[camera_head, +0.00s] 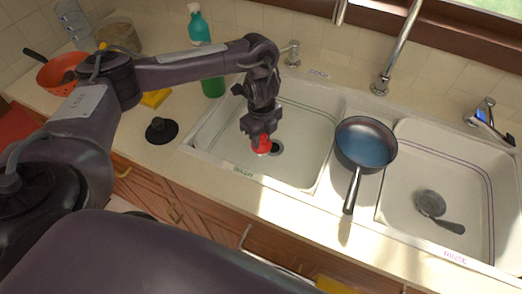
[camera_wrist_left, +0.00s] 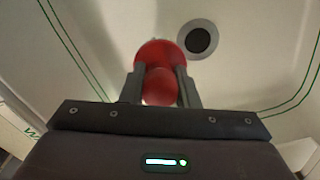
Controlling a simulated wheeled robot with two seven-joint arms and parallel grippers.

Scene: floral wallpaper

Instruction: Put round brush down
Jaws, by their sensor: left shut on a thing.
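My left gripper (camera_head: 258,134) reaches down over the left sink basin (camera_head: 305,125), labelled WASH. It is shut on a round red thing, which I take to be the round brush (camera_head: 263,146). In the left wrist view the red brush (camera_wrist_left: 160,84) sits between the two grey fingers, with a rounded knob and a wider part beyond it. The basin's dark drain (camera_wrist_left: 198,39) is just beyond it to the right. I cannot tell whether the brush touches the basin floor. Its underside is hidden. My right gripper is not in view.
A pan (camera_head: 365,143) rests on the divider, its handle toward the front. A strainer-like utensil (camera_head: 431,203) lies in the right RINSE basin. A green bottle (camera_head: 212,86), a black round item (camera_head: 161,130) and an orange colander (camera_head: 58,75) stand on the left counter.

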